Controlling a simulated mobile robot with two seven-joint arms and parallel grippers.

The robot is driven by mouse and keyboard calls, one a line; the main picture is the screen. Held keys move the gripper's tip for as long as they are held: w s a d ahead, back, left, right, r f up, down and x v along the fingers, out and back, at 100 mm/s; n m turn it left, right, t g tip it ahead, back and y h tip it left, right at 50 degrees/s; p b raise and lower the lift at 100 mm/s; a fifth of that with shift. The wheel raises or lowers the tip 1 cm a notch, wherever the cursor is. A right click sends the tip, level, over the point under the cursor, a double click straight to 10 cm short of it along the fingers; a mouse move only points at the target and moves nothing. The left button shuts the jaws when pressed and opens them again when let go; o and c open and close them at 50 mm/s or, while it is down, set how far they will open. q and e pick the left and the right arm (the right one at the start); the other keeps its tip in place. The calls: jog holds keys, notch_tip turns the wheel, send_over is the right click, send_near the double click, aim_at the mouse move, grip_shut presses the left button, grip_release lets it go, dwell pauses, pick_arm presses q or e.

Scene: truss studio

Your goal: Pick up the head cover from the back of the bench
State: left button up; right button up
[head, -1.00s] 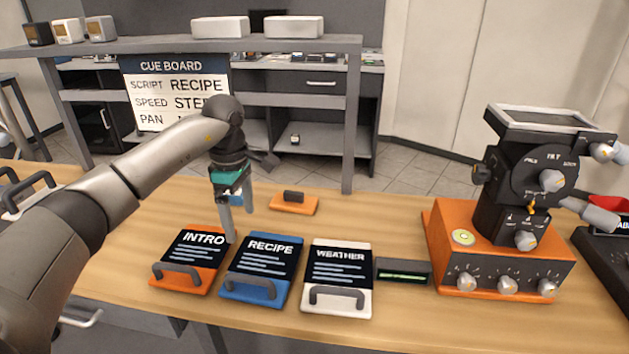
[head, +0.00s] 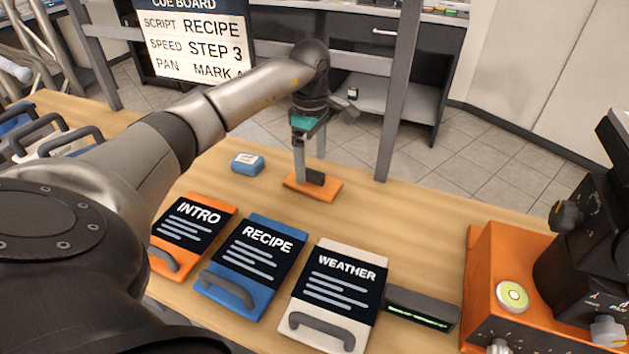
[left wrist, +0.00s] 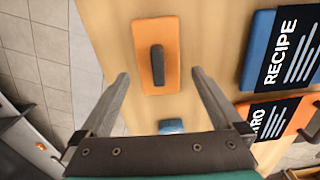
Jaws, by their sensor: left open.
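The head cover looks to be the flat orange plate with a dark upright grip (head: 328,190) at the back of the wooden bench. In the left wrist view the orange plate (left wrist: 146,80) lies ahead of the fingers, its dark grip between their lines. My left gripper (head: 310,170) is open and empty, above the plate in the head view. Its fingers cover part of the plate there. In the left wrist view both fingertips (left wrist: 160,74) stand wide apart. I cannot tell the exact height of the fingertips above the plate. My right gripper is not in view.
A small blue block (head: 247,163) lies left of the plate. The INTRO (head: 188,225), RECIPE (head: 262,262) and WEATHER (head: 338,285) boards lie in front. An orange control box (head: 505,262) stands right. A grey post (head: 398,95) rises behind the bench's back edge.

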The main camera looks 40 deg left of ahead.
aim_at(313, 171)
pick_arm(q)
jog(key=f, duration=0.2)
jog(key=shift+w+d+f+b, duration=0.1)
jog(key=shift+d+f+b, duration=0.1)
jog(key=shift+f+b, duration=0.15)
jog(key=shift+f, duration=0.6)
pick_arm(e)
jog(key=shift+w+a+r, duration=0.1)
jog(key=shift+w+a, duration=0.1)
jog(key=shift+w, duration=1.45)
pick_arm(q)
jog(key=c, duration=1.2)
